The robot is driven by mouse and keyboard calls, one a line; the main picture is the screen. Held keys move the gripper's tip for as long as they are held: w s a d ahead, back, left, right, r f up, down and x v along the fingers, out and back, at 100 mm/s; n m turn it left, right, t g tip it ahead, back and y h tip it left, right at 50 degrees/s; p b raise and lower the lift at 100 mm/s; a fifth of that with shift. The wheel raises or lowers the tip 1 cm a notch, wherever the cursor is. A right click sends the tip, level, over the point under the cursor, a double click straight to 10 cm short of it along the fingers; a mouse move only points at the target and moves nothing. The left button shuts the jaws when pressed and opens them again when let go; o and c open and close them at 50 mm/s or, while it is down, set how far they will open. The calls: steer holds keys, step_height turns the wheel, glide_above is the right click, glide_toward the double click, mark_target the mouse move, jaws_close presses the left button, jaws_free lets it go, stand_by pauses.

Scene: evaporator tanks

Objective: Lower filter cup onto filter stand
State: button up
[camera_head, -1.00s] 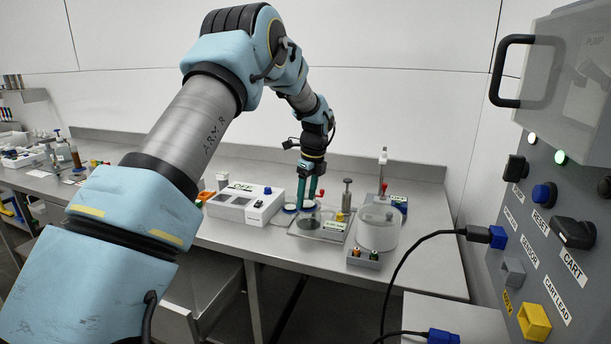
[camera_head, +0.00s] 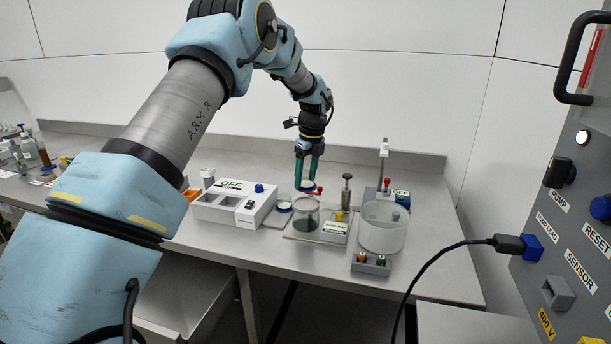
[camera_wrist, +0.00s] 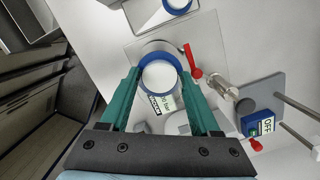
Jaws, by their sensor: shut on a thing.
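My gripper (camera_head: 308,182) is shut on a small round cup with a blue rim, which I take to be the filter cup (camera_wrist: 160,77). In the wrist view its pale round face lies between the two teal fingers. A red lever (camera_wrist: 193,61) shows just right of the cup. I cannot tell for sure which part is the filter stand, or whether the cup touches anything below; the fingers hide part of it.
A white box marked OFF (camera_head: 232,203) stands left. A metal post (camera_head: 346,192) and a large clear tank (camera_head: 382,228) stand right. A control panel (camera_head: 575,210) with a black cable is at far right.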

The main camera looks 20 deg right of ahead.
steer(key=shift+f+b, duration=0.85)
steer(key=shift+f, duration=1.95)
steer(key=o, duration=1.4)
steer(key=shift+o, duration=0.2)
steer(key=r+b, duration=0.1)
steer(key=r, duration=0.2)
steer(key=s+r+b, duration=0.1)
steer(key=r, duration=0.3)
steer(key=r+b, duration=0.1)
steer(key=r, duration=0.2)
steer(key=shift+s+d+r+b, duration=0.25)
steer(key=shift+d+r+b, duration=0.05)
